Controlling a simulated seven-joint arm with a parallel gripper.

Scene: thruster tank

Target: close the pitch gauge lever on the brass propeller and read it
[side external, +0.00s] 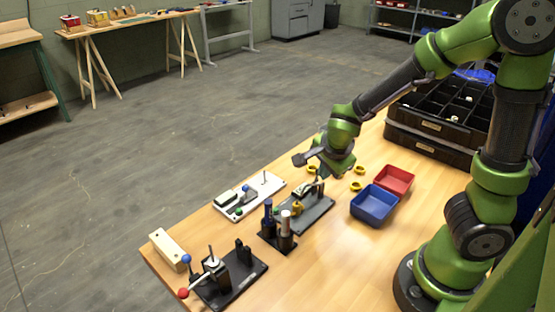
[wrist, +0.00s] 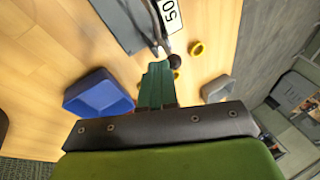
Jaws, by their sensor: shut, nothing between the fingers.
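The dark plate with the gauge fixture (side external: 318,214) lies on the bench in the side external view, below my gripper (side external: 321,177). A small brass-yellow part (side external: 297,208) sits on its near end; I cannot tell whether it is the propeller. In the wrist view a white readout (wrist: 168,14) with dark digits, partly cut off and seeming to read "50", lies on the plate (wrist: 124,22). A dark round knob (wrist: 174,60), perhaps the lever's end, shows just past my teal fingertips (wrist: 158,68). My gripper is shut and empty. Contact with the knob and the lever's angle are unclear.
A blue bin (side external: 374,204) and a red bin (side external: 394,180) stand farther right. A white board (side external: 262,186), a holder with upright cylinders (side external: 285,240) and a red-and-blue-knobbed fixture (side external: 240,275) are on the left side.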

